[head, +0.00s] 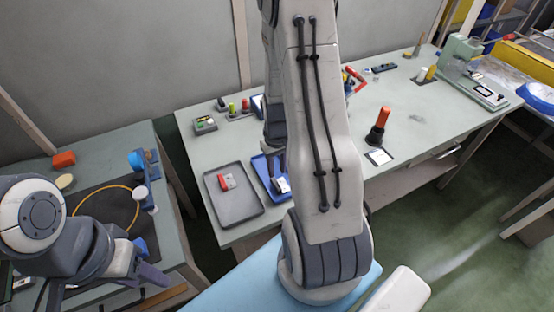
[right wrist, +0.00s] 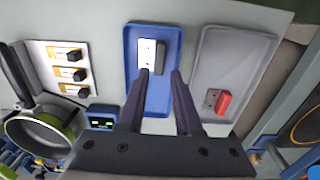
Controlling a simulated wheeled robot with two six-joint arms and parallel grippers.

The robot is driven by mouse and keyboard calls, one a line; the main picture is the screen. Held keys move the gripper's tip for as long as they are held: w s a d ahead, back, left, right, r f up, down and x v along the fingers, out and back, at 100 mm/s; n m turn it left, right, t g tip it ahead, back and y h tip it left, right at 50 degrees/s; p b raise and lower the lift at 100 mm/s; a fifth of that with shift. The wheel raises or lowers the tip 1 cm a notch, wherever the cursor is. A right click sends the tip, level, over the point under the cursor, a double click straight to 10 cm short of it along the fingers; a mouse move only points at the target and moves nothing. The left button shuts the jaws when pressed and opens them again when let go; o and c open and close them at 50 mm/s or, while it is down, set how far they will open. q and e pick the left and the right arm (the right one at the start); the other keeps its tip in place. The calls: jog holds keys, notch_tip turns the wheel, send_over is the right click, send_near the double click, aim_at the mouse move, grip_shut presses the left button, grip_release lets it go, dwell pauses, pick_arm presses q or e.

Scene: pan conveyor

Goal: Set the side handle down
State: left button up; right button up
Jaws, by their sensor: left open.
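A side handle, a pale plate with a dark grip (right wrist: 151,53), lies in the blue tray (right wrist: 170,100); its pale part also shows in the head view (head: 283,185). My right gripper (right wrist: 161,73) is open above the blue tray. Its fingertips are just short of the handle in the picture, with nothing visibly clamped between them. In the head view my own right arm hides most of this gripper and part of the blue tray (head: 262,170). A similar piece with a red grip (right wrist: 223,103) lies in the grey tray. My left gripper (head: 148,262) is open and empty over the left table.
The grey tray (head: 248,213) stands left of the blue tray in the head view. The wrist view shows a pan (right wrist: 70,120) and a white panel (right wrist: 45,58) with several yellow-black pieces.

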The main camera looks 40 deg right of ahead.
jog(key=a+r+n, duration=0.4)
jog(key=a+r, duration=0.8)
jog(key=a, duration=0.4)
pick_arm(q)
jog(key=shift+f, duration=0.3)
pick_arm(e)
jog(key=s+a+r+n, duration=0.3)
jog(key=s+a, duration=0.3)
jog(key=s, duration=0.1)
jog(key=s+a+r+n+y, duration=0.1)
jog(key=s+a+r+n, duration=0.1)
jog(key=s+a, duration=0.5)
jog(key=shift+s+r+n, duration=0.4)
jog(key=shift+s+r, duration=0.05)
jog(key=shift+r, duration=0.45)
